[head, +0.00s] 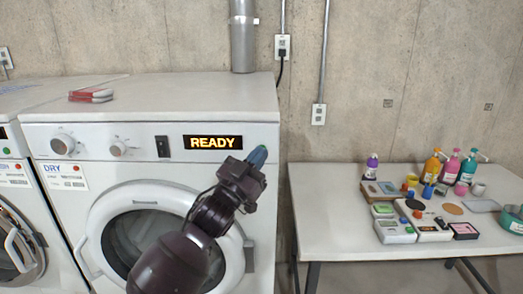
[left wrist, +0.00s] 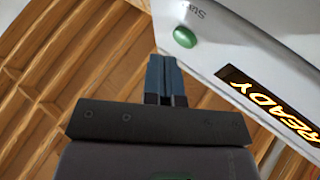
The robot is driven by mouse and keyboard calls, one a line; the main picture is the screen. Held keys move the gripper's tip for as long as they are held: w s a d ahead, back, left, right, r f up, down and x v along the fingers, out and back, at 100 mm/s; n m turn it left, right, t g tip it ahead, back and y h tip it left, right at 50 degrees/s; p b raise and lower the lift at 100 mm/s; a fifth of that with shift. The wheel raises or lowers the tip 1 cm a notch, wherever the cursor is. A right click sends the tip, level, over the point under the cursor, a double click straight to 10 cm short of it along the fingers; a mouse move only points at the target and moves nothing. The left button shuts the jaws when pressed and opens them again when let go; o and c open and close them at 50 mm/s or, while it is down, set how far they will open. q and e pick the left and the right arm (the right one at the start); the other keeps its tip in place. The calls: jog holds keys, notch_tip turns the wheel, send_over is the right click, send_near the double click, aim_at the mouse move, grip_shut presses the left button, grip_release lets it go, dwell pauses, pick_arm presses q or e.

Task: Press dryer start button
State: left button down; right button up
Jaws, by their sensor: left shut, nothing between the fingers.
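The dryer (head: 160,170) is a white front-loader with a round door and a lit "READY" display (head: 212,142). The display also shows in the left wrist view (left wrist: 268,102). The green start button (left wrist: 185,37) sits on the panel near the "Start" label, beyond the display. My left gripper (head: 258,156) is shut and empty in front of the panel's right end. In the left wrist view its blue fingertips (left wrist: 164,62) are to the left of the button, apart from it in the picture. My right gripper is not in view.
Another machine (head: 14,200) stands at the left. Red and white items (head: 90,95) lie on the dryer top. A white table (head: 335,200) at the right holds bottles, boxes and a green container (head: 512,220). A concrete wall (head: 400,70) is behind.

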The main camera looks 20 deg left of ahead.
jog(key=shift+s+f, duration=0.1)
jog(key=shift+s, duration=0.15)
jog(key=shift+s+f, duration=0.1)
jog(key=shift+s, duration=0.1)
pick_arm(q)
jog(key=shift+w, duration=0.1)
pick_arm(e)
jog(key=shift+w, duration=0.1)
pick_arm(q)
jog(key=shift+w+a, duration=0.1)
jog(key=shift+w, duration=0.15)
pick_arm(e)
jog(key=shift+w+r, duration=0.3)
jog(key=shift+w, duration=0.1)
pick_arm(q)
jog(key=shift+w, duration=0.15)
